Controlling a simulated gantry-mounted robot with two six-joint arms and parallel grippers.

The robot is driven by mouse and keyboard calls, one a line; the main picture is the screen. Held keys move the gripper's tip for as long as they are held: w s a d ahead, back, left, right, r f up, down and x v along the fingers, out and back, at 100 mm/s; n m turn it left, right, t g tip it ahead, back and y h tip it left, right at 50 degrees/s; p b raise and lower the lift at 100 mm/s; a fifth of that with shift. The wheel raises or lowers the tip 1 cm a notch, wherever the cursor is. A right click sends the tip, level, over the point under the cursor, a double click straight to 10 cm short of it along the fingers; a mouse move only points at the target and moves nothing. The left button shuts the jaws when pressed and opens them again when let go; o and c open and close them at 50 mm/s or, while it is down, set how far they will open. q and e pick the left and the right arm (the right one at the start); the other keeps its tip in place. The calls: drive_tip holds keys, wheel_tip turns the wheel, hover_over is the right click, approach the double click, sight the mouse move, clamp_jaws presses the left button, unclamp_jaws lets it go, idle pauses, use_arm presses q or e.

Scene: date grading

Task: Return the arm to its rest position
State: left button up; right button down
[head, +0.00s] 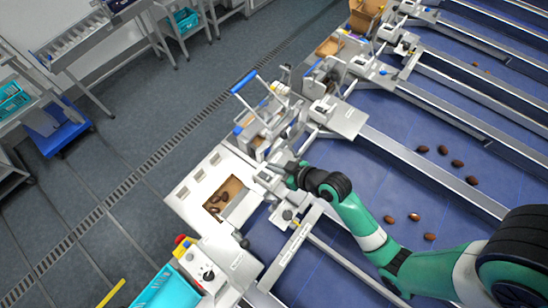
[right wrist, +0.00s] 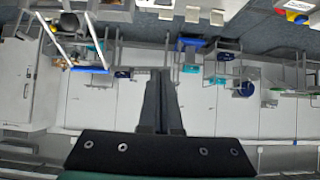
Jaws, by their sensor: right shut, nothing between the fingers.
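My right gripper (head: 270,178) is at the end of the green arm that comes in from the lower right. It is over the white machine housing by the belt, next to the opening with a cardboard box (head: 236,187) that holds some dark dates. In the right wrist view my right gripper (right wrist: 160,74) shows its two dark fingers pressed together, with nothing between them. That view looks out sideways across the room, away from the belt. My left gripper is in neither view.
Blue conveyor belts (head: 390,130) with several brown dates (head: 457,164) run between metal rails (head: 430,160). A metal unit with a blue handle (head: 244,82) stands just beyond the gripper. A turquoise crate (head: 165,290) is at the bottom. Grey floor (head: 120,140) is open at left.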

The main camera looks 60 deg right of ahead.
drive_tip(key=shift+r, duration=0.1)
idle(0.6)
drive_tip(key=w+a+r+n+t+y, duration=0.1)
drive_tip(key=w+a+r+t, duration=0.1)
drive_tip(key=w+r, duration=0.45)
drive_tip(key=w+a+r+n+t, duration=0.15)
drive_tip(key=w+r, duration=0.25)
drive_tip(key=r, duration=0.6)
drive_tip(key=w+a+r+n+t+y, duration=0.1)
drive_tip(key=a+r+t, duration=0.15)
drive_tip(key=r, duration=0.85)
drive_tip(key=w+a+r+t, duration=0.2)
drive_tip(key=r+t, duration=0.1)
drive_tip(key=r, duration=0.8)
drive_tip(key=s+r+m+t, duration=0.1)
drive_tip(key=s+r+t, duration=0.3)
drive_tip(key=r, duration=0.8)
drive_tip(key=s+a+r+m+t, duration=0.1)
drive_tip(key=s+r+t, duration=0.2)
drive_tip(key=s+r, duration=0.6)
wheel_tip(320, 180, up, 3)
drive_tip(key=shift+r+t, duration=0.15)
drive_tip(key=shift+t, duration=0.25)
